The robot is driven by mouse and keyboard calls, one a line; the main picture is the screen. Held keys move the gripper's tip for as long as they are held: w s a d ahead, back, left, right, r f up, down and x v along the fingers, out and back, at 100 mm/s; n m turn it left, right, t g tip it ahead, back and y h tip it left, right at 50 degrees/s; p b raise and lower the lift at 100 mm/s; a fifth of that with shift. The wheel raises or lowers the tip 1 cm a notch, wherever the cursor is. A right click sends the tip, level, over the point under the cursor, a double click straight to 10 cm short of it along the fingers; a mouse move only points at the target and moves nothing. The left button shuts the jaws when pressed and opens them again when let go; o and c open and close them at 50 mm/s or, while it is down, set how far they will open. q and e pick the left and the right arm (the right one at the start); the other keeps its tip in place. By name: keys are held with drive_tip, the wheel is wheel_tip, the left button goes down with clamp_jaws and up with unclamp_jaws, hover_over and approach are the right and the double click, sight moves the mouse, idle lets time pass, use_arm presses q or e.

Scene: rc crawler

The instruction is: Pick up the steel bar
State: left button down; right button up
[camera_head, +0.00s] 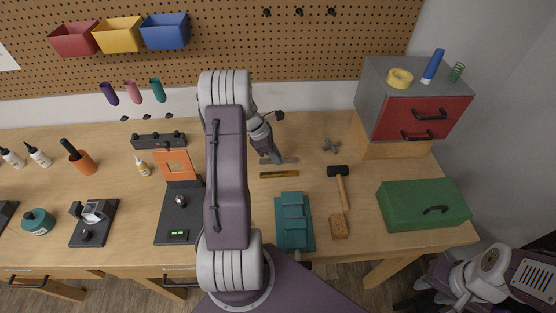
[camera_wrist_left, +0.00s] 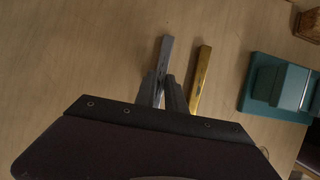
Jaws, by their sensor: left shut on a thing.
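The steel bar (camera_wrist_left: 166,50) is a slim grey bar in the left wrist view, with its near end between the fingers of my left gripper (camera_wrist_left: 163,90). In the head view the steel bar (camera_head: 288,161) shows as a short grey strip at the fingertips of my left gripper (camera_head: 275,158), low over the bench. The left gripper is shut on it. Part of the bar is hidden by the fingers. My right arm is at the lower right, off the bench; its gripper fingers (camera_head: 421,290) are small, and their opening is unclear.
A brass-coloured bar (camera_wrist_left: 202,75) lies just right of the steel bar. A black stand with an orange panel (camera_head: 174,164) is left.

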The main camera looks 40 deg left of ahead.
sight(282, 158)
use_arm(q)
drive_tip(key=shift+r, duration=0.15)
drive_tip(key=shift+r, duration=0.35)
wheel_tip(282, 158, up, 3)
drive_tip(key=shift+w+a+f, duration=0.1)
drive_tip(key=shift+f, duration=0.1)
drive_tip(key=s+d+r+b, duration=0.1)
drive_tip(key=s+d+r, duration=0.3)
drive_tip(key=d+r, duration=0.3)
drive_tip(key=d, duration=0.4)
drive_tip(key=shift+r, duration=0.2)
